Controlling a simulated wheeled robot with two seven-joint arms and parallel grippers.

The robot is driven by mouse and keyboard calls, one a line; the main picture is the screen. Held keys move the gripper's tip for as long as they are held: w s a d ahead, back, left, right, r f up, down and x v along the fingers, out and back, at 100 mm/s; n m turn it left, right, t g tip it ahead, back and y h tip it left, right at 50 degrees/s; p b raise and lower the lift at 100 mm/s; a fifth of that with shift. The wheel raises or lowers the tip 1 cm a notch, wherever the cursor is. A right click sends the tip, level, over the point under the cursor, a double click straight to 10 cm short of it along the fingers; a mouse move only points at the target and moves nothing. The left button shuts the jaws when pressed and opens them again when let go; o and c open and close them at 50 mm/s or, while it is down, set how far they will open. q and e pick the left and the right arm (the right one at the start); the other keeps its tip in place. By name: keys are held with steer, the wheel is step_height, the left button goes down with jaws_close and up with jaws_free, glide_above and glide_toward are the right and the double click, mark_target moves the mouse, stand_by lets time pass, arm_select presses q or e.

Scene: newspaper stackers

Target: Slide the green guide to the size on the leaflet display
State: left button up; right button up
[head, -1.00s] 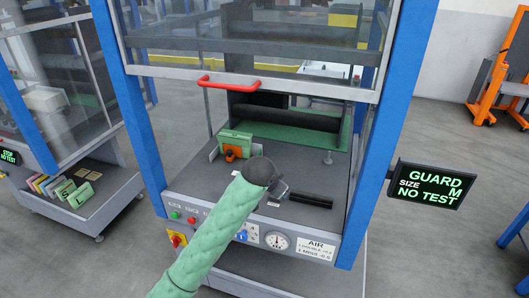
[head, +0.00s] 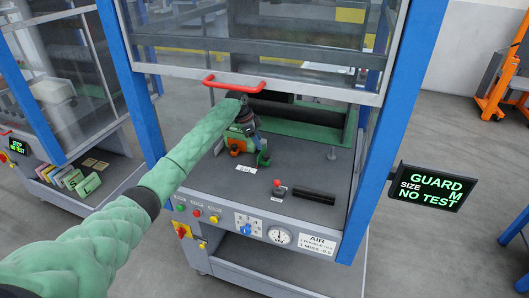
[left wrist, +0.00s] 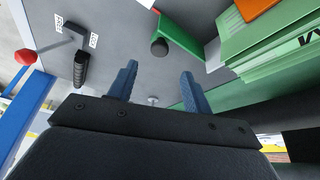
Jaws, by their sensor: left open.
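The display (head: 432,188) at the right of the machine reads GUARD, SIZE M, NO TEST. A green guide (head: 263,158) with a dark knob stands on the grey deck, just in front of the green leaflet stack (head: 237,138). In the left wrist view the green guide (left wrist: 182,36) lies beyond the fingertips, its black knob (left wrist: 159,47) between their lines. My left gripper (head: 250,126) is over the deck by the stack; its two blue fingers (left wrist: 159,75) are apart with nothing between them. Its fingertips are hidden in the head view. My right gripper is out of view.
A red-knobbed lever (head: 278,186) and a black handle (head: 313,198) are on the deck's front right. The raised clear guard with its red handle (head: 235,86) hangs above the arm. Blue posts (head: 372,150) bound the opening. An orange block (head: 234,149) touches the stack.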

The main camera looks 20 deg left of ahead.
mark_target(266, 155)
arm_select(q)
steer(key=shift+p+x, duration=1.25)
steer(key=shift+x, duration=2.55)
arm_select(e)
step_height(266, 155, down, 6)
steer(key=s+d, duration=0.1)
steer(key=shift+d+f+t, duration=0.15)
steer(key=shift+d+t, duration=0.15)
